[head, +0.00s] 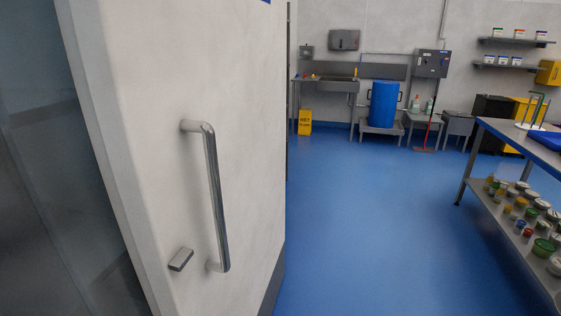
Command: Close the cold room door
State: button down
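The cold room door (140,110) is a thick white panel filling the left of the head view, close to me. It stands open, with a dark gap (45,180) showing past its left edge. A metal bar handle (214,200) is fixed upright on its face. A small grey latch block (181,259) sits low and left of the handle. The door's hinges are not visible. My gripper is not in view.
Blue floor (370,240) is clear right of the door. A steel table (520,150) with a lower shelf of several tubs stands at the right. A sink (340,85), a blue barrel (383,105) and a yellow floor sign (305,122) are along the back wall.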

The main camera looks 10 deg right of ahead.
aim_at(188, 97)
jog(key=i+l+u, duration=0.25)
jog(key=i+l, duration=1.1)
jog(key=i, duration=0.25)
jog(key=i+l+u, duration=0.25)
jog(key=i+l, duration=1.25)
jog(key=l, duration=0.15)
